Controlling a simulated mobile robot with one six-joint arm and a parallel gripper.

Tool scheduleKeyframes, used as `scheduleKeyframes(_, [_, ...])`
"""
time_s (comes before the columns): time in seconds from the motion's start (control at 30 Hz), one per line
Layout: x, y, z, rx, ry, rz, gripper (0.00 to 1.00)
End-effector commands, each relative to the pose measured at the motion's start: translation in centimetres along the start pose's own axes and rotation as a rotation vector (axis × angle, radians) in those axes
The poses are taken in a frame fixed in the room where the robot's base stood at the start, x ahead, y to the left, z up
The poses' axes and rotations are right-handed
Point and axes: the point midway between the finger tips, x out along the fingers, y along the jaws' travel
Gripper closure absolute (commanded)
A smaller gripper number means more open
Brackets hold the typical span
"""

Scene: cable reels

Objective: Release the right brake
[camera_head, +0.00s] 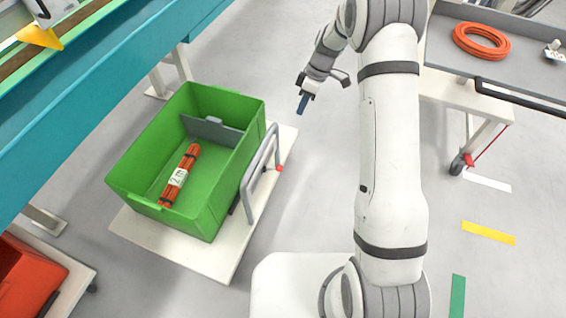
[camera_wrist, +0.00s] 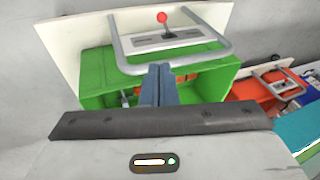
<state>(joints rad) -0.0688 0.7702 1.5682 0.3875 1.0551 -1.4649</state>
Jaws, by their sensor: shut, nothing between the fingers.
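A brake lever with a red knob (camera_wrist: 162,17) stands on a grey plate at the end of the white trolley (camera_wrist: 205,18) with the green crate, within a grey tube handle (camera_wrist: 222,48). In the wrist view the lever leans slightly to the left. The knob also shows in the head view (camera_head: 279,168), by the handle. My gripper (camera_head: 302,105) is shut and empty, with its blue fingers pointing down, beyond the trolley's far right corner in the head view. In the wrist view its fingers (camera_wrist: 158,84) lie below the handle and the knob, apart from the lever in the picture.
The green crate (camera_head: 228,165) holds an orange cable bundle (camera_head: 179,178). A right-hand table (camera_head: 450,85) bears an orange cable coil (camera_head: 482,41). Floor around my gripper is clear.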

Motion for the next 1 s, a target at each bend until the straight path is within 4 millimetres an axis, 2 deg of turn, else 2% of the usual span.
scheduleKeyframes(0.03, [3.3,1.5,0.2,-0.04,0.007,-0.021,1.0])
scheduleKeyframes(0.1, [5.7,2.8,0.2,-0.095,0.018,-0.041,1.0])
scheduleKeyframes(0.2, [8.1,3.9,0.2,-0.151,0.031,-0.06,1.0])
scheduleKeyframes(0.33, [9.4,4.5,0.2,-0.185,0.039,-0.07,1.0])
scheduleKeyframes(0.77, [9.9,4.5,0.3,-0.188,0.04,-0.072,1.0])
scheduleKeyframes(0.87, [11.1,4.4,0.3,-0.188,0.04,-0.073,1.0])
scheduleKeyframes(1.0, [13.8,4.3,0.2,-0.189,0.039,-0.074,1.0])
